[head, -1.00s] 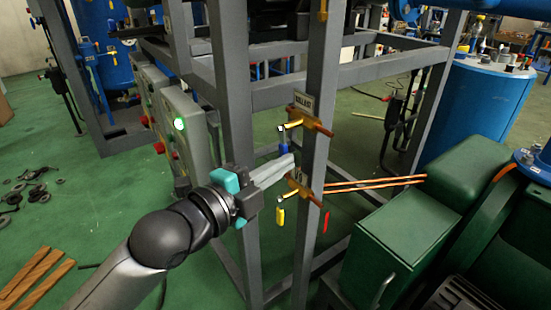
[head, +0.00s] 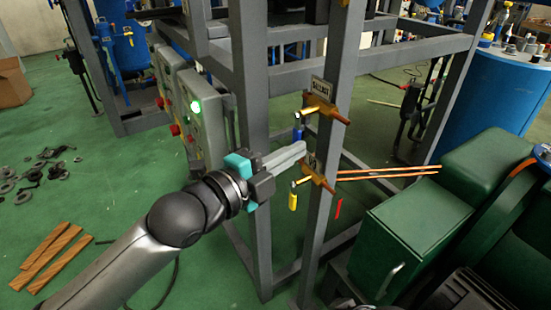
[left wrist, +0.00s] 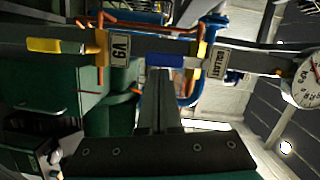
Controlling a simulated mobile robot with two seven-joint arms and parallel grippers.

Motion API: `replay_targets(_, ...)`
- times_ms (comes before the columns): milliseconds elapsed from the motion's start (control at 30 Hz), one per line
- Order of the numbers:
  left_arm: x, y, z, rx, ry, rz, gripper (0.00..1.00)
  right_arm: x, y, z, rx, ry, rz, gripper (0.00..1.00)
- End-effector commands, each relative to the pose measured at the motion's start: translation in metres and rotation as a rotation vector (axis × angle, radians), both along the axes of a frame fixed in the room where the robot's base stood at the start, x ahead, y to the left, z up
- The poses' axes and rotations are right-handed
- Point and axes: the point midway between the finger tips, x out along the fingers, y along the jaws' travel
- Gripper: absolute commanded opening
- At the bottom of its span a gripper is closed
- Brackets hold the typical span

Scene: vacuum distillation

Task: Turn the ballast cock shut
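The ballast cock (head: 322,108) is a brass valve on a grey upright post, under a BALLAST plate (head: 318,88). Its blue handle (head: 298,132) hangs down from a brass lever. My left gripper (head: 303,150) has its fingers together, with tips just below the blue handle. In the left wrist view, the blue handle (left wrist: 165,60) lies across in front of the fingertips (left wrist: 160,72). I cannot tell whether they touch it. The BALLAST plate also shows there (left wrist: 217,61). My right gripper is not in view.
Close below is a second brass cock (head: 317,180) with a yellow handle (head: 293,200), beside a GV plate (left wrist: 119,50). Copper pipes (head: 390,173) run right from it. A green machine (head: 425,230) stands at the right. A control box (head: 202,110) is behind my arm.

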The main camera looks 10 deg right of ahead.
Motion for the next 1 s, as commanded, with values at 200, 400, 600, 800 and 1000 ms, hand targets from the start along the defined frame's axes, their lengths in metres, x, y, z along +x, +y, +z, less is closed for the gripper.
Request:
replay_targets(200, -0.01, 0.018, 0.002, 0.003, -0.001, 0.001, 0.0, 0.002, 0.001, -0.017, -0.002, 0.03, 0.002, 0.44)
replay_targets(400, -0.028, 0.045, 0.005, 0.003, -0.001, -0.001, 0.0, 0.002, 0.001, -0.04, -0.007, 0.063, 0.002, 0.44)
replay_targets(600, -0.045, 0.073, 0.006, 0.002, -0.001, 0.002, 0.0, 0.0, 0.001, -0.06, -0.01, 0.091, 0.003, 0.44)
replay_targets(800, -0.061, 0.099, 0.007, 0.003, -0.001, 0.0, 0.0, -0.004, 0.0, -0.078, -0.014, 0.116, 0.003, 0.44)
replay_targets(1000, -0.074, 0.118, 0.008, 0.001, -0.001, 0.0, 0.0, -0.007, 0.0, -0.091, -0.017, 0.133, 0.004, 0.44)
